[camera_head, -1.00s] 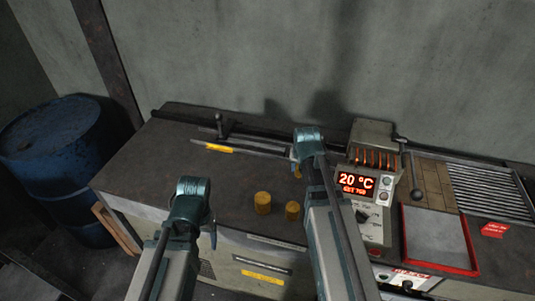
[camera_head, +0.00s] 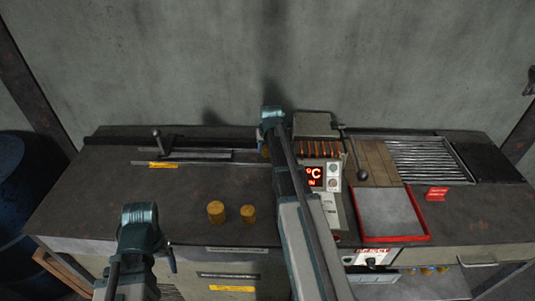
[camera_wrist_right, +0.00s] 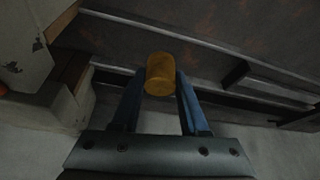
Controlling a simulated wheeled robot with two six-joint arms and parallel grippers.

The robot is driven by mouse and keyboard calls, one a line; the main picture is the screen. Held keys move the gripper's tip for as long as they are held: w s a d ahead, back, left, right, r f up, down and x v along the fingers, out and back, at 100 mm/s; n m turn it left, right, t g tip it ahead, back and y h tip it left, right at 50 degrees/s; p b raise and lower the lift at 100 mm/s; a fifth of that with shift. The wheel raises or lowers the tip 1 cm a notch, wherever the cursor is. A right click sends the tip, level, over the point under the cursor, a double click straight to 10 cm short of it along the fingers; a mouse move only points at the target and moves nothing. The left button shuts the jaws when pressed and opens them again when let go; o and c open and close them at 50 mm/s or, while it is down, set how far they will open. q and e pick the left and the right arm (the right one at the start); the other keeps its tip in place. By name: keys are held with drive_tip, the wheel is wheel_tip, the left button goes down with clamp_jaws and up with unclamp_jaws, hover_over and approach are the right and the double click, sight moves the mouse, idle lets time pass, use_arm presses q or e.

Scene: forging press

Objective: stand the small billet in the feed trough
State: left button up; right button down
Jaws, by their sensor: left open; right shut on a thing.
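A small yellow-brown billet (camera_wrist_right: 160,74) is between the fingers of my right gripper (camera_wrist_right: 160,88) in the right wrist view. In the head view only a sliver of the billet (camera_head: 265,153) shows beside my right wrist, which hides most of the right gripper. The feed trough (camera_head: 205,155), with its thin rails and yellow label, lies along the back left of the bench. The held billet is near its right end; whether it touches is unclear. My left gripper (camera_head: 172,260) is open, low at the bench's front edge, partly hidden by its wrist.
Two more billets, one larger (camera_head: 216,211) and one smaller (camera_head: 248,214), stand near the front edge.

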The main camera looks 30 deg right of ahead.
drive_tip(key=shift+d, duration=0.1)
drive_tip(key=shift+w+d, duration=0.25)
drive_tip(key=f+b, duration=0.3)
drive_tip(key=shift+w+d+f+b, duration=0.15)
drive_tip(key=shift+d+f+b, duration=0.05)
drive_tip(key=shift+f+b, duration=0.1)
drive_tip(key=shift+f, duration=0.15)
drive_tip(key=shift+c, duration=2.1)
unclamp_jaws()
